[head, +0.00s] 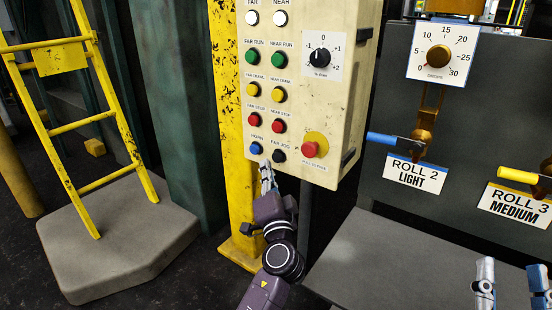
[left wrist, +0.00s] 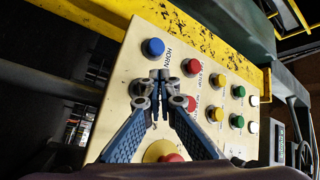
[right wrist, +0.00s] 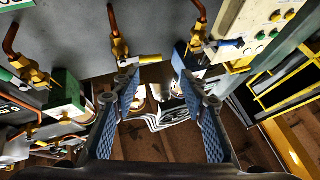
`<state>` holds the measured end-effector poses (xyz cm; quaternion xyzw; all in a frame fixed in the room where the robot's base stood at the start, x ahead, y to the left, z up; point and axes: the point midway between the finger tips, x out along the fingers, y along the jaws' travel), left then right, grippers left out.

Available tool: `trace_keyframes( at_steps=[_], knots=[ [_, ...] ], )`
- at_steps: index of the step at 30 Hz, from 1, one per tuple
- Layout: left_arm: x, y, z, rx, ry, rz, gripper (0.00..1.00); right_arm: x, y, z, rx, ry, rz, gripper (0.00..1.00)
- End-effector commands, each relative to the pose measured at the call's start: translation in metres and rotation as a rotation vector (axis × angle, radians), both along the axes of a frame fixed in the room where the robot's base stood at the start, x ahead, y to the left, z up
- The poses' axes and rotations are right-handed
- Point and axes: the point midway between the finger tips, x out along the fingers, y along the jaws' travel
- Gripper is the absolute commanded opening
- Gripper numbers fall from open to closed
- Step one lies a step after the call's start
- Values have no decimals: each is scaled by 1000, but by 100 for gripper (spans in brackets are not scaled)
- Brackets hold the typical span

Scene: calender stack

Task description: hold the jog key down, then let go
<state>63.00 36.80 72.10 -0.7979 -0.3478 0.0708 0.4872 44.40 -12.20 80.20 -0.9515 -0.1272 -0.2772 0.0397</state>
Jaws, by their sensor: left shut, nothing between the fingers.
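The operator panel (head: 300,90) is a cream box with rows of coloured buttons. The black jog key, labelled FAR JOG (head: 279,156), sits in the bottom row, right of the blue HORN button (head: 256,148). My left gripper (head: 266,164) is shut and empty, its tips at the panel's lower edge, just left of and below the black key. In the left wrist view the shut tips (left wrist: 160,80) overlap the panel beside the partly hidden black key (left wrist: 139,103); contact cannot be told. My right gripper (head: 512,272) is open and empty at the lower right, also in the right wrist view (right wrist: 165,80).
A red emergency button (head: 309,149) on a yellow base is close right of the black key. A yellow post (head: 230,130) stands left of the panel. Roll 2 (head: 382,138) and Roll 3 (head: 518,175) handles are at right. A yellow ladder (head: 70,130) stands at left.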

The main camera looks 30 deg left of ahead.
Motion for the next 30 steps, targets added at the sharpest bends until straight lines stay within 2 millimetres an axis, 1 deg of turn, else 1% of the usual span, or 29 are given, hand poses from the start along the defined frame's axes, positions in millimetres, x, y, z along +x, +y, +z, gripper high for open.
trace_keyframes(
  at_steps=[1, 6, 12, 30],
  knots=[
    [-6, 1, 0, -1, 1, 0, 0, 3, 0, -2, -9, 18, -2, 40],
    [-23, 2, 0, 0, 0, 1, 0, 8, 0, -12, -21, 67, -5, 40],
    [-37, 3, 0, 0, 0, 1, 0, 11, 0, -19, -28, 97, -6, 40],
    [-38, 3, 0, 0, 0, 0, 0, 12, 0, -20, -28, 101, -7, 40]
  ],
)
